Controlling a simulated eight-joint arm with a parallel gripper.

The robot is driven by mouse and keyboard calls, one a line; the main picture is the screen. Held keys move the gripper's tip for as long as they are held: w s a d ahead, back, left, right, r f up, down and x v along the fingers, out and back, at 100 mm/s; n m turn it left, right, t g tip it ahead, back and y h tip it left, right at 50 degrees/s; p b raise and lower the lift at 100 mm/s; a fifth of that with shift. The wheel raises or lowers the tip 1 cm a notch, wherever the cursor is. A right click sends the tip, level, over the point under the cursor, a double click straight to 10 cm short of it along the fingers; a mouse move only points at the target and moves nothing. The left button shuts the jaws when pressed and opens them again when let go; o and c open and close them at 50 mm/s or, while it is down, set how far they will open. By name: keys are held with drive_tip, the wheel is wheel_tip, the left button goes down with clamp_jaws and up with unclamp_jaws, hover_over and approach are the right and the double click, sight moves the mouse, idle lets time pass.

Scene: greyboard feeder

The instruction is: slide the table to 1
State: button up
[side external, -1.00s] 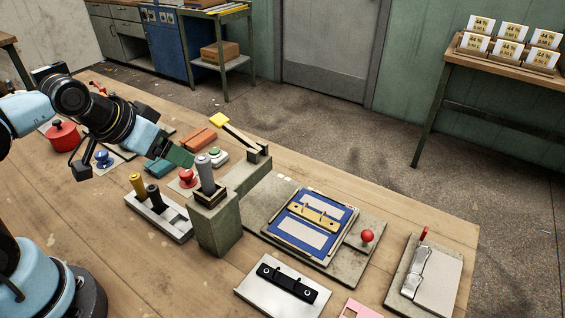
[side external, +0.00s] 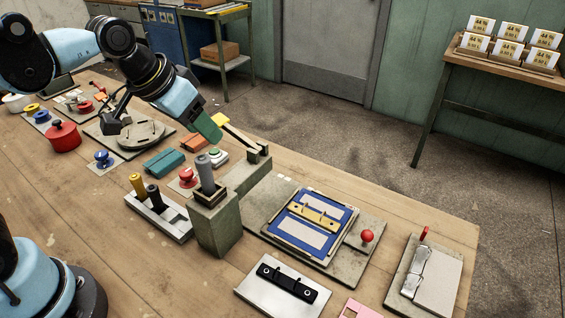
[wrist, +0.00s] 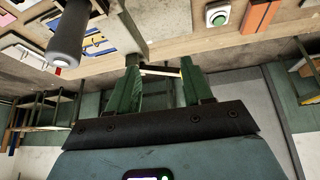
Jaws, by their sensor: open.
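The table seems to be the blue-framed plate (side external: 296,237) with pale panels and a yellow bar (side external: 314,216) across it. It sits on a grey base (side external: 258,222), with a red ball knob (side external: 367,236) at its right. Blue, white and yellow parts of it show at upper left in the wrist view (wrist: 98,42). My gripper (side external: 216,138) has green fingers and is above the bench, left of and behind the table, apart from it. In the wrist view my gripper (wrist: 160,72) is open; a thin pale bar shows between the fingers, but I cannot tell its depth.
A green button (side external: 216,155), red button (side external: 187,177) and black-and-yellow levers (side external: 153,195) are nearby.

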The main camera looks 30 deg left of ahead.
drive_tip(key=w+d+r+m+g, duration=0.2)
drive_tip(key=w+d+r, duration=0.1)
drive_tip(key=w+d, duration=0.3)
drive_tip(key=m+g, duration=0.4)
drive_tip(key=g, duration=0.1)
approach(368, 231)
drive_tip(key=shift+h, duration=0.3)
drive_tip(key=f, duration=0.6)
drive_tip(key=s+f, duration=0.1)
drive_tip(key=f, duration=0.2)
drive_tip(key=shift+d, duration=0.4)
drive_tip(key=shift+c, duration=0.3)
clamp_jaws()
drive_tip(key=shift+a, duration=0.1)
